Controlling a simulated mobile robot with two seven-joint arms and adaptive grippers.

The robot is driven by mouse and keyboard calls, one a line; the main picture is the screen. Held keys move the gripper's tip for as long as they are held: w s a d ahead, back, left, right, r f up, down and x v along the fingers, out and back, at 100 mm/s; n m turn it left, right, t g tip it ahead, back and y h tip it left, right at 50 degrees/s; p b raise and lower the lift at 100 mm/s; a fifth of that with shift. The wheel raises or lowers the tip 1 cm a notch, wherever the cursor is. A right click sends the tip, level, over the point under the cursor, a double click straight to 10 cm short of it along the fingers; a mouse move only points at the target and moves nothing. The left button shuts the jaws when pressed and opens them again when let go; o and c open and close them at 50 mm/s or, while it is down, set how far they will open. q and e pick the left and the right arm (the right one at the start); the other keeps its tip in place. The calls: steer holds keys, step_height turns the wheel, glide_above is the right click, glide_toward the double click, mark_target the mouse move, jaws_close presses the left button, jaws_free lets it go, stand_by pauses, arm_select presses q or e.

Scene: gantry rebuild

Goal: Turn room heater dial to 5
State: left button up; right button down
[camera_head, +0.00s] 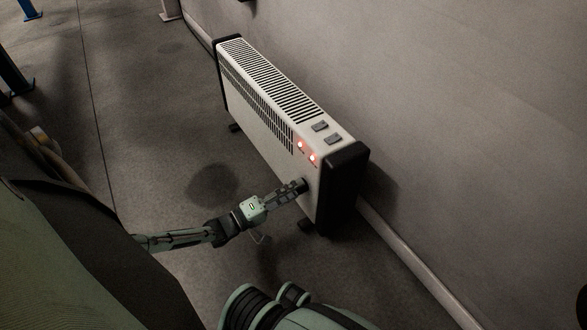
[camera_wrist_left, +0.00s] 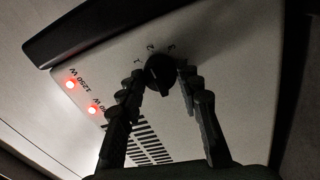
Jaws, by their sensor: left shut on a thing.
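The white room heater (camera_head: 262,101) with black end caps stands on the floor along the wall. Its black dial (camera_wrist_left: 159,72) shows in the left wrist view, with printed numbers beside it, some hidden or too small to read. My left gripper (camera_head: 298,187) reaches the heater's front face near its right end and hides the dial in the head view. In the left wrist view the fingers (camera_wrist_left: 160,82) are on both sides of the dial, shut on it. Two red lights (camera_head: 306,151) glow on the heater above the dial. My right gripper is not in view.
The grey wall (camera_head: 440,110) with a pipe or skirting (camera_head: 415,255) along its foot is close behind the heater. Two grey switches (camera_head: 326,132) sit on the heater's top. Open floor (camera_head: 150,110) lies in front of it. Blue legs (camera_head: 14,75) stand at the far left.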

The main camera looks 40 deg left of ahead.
arm_select(q)
steer(key=shift+r+m+g+p, duration=0.15)
steer(key=shift+m+g, duration=0.25)
steer(key=shift+m, duration=6.55)
steer(key=shift+m+g+p, duration=0.15)
steer(key=shift+m+g, duration=0.25)
steer(key=shift+m, duration=6.55)
steer(key=o, duration=1.2)
steer(key=shift+c, duration=0.2)
steer(key=v, duration=1.2)
